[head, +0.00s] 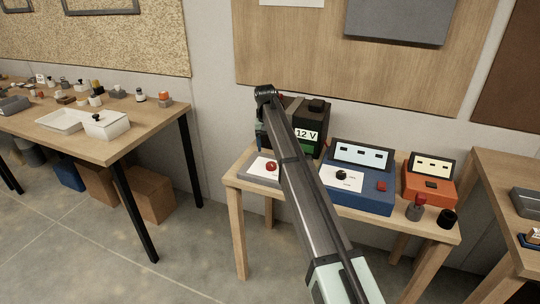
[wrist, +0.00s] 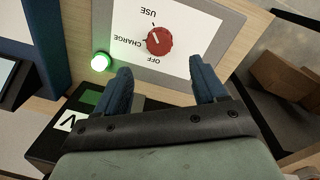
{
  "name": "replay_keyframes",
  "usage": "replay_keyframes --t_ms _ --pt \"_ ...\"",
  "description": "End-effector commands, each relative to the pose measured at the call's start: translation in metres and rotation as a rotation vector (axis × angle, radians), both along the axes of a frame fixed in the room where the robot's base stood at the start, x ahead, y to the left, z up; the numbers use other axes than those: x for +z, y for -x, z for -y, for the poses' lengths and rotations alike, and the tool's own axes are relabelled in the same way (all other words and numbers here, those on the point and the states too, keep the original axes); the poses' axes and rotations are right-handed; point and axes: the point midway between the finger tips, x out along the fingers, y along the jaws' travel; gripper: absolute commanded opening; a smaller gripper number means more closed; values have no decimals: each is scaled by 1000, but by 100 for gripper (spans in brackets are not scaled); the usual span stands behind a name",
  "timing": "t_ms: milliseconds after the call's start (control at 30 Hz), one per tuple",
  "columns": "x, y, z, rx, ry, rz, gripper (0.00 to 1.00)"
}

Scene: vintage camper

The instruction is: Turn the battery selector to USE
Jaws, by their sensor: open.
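The battery selector is a red round knob (wrist: 159,41) on a white plate (wrist: 190,22) marked USE, CHARGE and OFF. A pale mark on the knob points up and left in the wrist view, on the side of the USE and CHARGE labels; I cannot tell exactly which it meets. In the head view the red knob (head: 271,167) shows at the left end of the bench. My gripper (wrist: 160,68) is open and empty. Its blue fingertips are just short of the knob, on the OFF side, and do not enclose it. In the head view my arm hides most of the gripper.
A lit green lamp (wrist: 100,62) is beside the plate. A dark 12 V battery (head: 317,119) stands behind the selector. To the right are a blue meter box (head: 365,198) and an orange box (head: 428,188). A cluttered table (head: 85,145) is at left, with floor between.

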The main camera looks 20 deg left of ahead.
Motion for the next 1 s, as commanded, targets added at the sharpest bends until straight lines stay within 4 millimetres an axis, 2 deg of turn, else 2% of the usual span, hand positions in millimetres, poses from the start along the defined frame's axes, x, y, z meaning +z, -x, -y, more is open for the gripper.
replay_keyframes --t_ms 33,200,400,1000 --pt "11 -1 -1 0 -1 2 71" --pt "36 0 -3 0 0 1 71" --pt "50 1 -3 0 0 1 71" --pt "52 2 -2 -5 -4 1 71"
